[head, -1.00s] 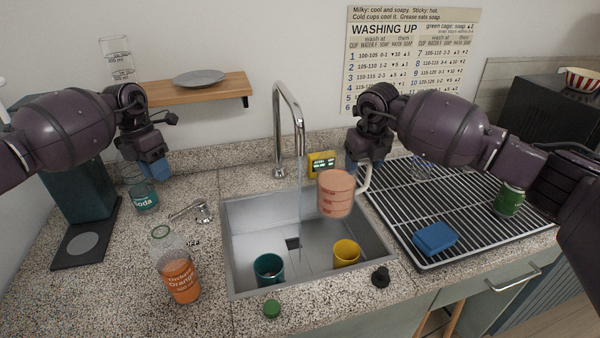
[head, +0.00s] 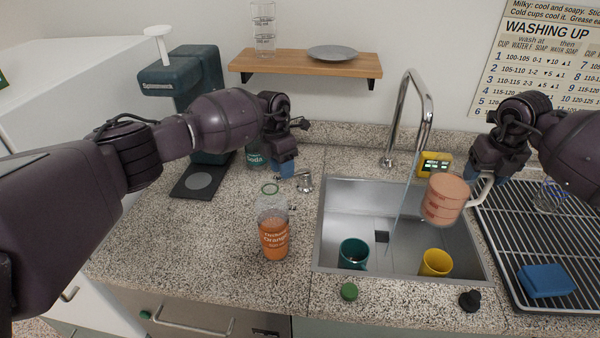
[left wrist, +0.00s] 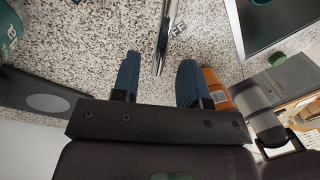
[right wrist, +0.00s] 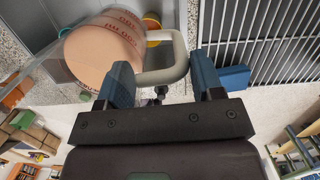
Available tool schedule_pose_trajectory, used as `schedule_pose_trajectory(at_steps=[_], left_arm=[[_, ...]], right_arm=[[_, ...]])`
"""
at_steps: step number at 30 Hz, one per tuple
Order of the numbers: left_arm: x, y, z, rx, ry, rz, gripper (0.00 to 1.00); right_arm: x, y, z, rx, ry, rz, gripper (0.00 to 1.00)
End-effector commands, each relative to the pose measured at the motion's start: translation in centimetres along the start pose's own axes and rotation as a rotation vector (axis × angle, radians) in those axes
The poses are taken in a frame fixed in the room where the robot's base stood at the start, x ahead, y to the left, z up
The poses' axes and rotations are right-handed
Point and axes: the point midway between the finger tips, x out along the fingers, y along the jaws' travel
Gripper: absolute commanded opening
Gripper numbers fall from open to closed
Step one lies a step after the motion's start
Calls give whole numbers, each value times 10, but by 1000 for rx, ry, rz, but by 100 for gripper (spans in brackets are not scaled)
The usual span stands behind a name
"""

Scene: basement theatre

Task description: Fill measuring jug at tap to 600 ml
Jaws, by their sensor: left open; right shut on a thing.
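The measuring jug (head: 443,198) is pinkish with red markings and a pale handle. My right gripper (head: 482,180) is shut on the handle, holding the jug above the sink's right part; the handle also shows between its fingers in the right wrist view (right wrist: 165,72). The tap (head: 428,105) is running. Its thin stream falls into the sink (head: 335,225) to the left of the jug, apart from it. I cannot tell the jug's water level.
A teal cup (head: 353,254) and a yellow cup (head: 435,263) stand in the sink. An orange squash bottle (head: 273,238) stands left of it. A small yellow display (head: 435,165) is behind. A drying rack (head: 515,235) with a blue sponge (head: 546,281) lies right.

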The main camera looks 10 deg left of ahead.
Motion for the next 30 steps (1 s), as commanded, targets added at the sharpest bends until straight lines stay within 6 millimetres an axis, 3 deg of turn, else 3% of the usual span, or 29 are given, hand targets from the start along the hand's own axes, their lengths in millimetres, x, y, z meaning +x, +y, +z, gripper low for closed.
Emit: schedule_pose_trajectory(at_steps=[6,16,24,30], left_arm=[[17,0,0,0,0,1,40],[20,0,0,0,0,1,40],[19,0,0,0,0,1,0],[19,0,0,0,0,1,0]], right_arm=[[-2,0,1,0,-4,1,20],[-2,0,1,0,-4,1,20],[-2,0,1,0,-4,1,20],[-2,0,1,0,-4,1,20]])
